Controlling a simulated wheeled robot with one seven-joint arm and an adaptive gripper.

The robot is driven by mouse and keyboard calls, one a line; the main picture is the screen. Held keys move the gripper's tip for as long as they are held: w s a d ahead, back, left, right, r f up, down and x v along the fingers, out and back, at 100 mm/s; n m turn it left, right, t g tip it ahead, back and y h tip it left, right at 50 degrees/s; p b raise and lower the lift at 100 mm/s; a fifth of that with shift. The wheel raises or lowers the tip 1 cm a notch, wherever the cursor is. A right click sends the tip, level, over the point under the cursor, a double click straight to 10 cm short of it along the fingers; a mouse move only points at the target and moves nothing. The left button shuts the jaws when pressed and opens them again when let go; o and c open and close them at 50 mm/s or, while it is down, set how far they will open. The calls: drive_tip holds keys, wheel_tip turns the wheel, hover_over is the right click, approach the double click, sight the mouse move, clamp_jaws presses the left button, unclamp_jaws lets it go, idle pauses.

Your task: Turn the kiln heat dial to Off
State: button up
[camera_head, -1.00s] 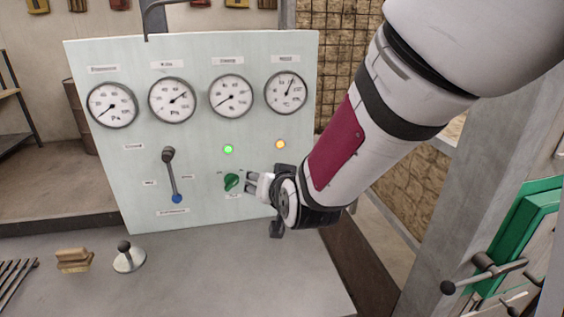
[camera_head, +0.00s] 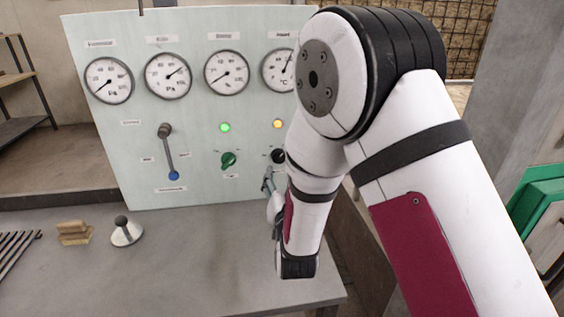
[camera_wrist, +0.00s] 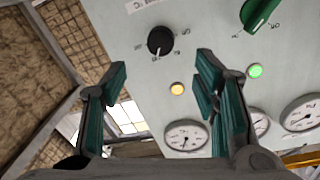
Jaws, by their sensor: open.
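The control panel (camera_head: 110,165) carries two round dials. A black dial (camera_head: 278,156) sits under the orange light, and it shows near the top centre of the wrist view (camera_wrist: 160,40) with a white pointer mark and small labels around it. A green dial (camera_head: 228,160) sits left of it in the head view and at the upper right of the wrist view (camera_wrist: 260,12). I cannot read which dial is the kiln heat dial. My gripper (camera_head: 268,182) is open and empty, just in front of the panel, below the black dial. Its fingers (camera_wrist: 160,82) are apart, touching neither dial.
A lever with a blue end (camera_head: 168,150) is on the panel's left, with several gauges above (camera_head: 226,72) and green (camera_head: 225,128) and orange (camera_head: 278,124) lights. A wooden block (camera_head: 74,233) and a white knobbed tool (camera_head: 126,232) stand on the grey table (camera_head: 180,270).

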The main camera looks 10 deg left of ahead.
sight(279, 159)
drive_tip(key=x, duration=0.9)
drive_tip(key=shift+w+a, duration=0.1)
drive_tip(key=shift+w, duration=0.3)
drive_tip(key=c, duration=1.2)
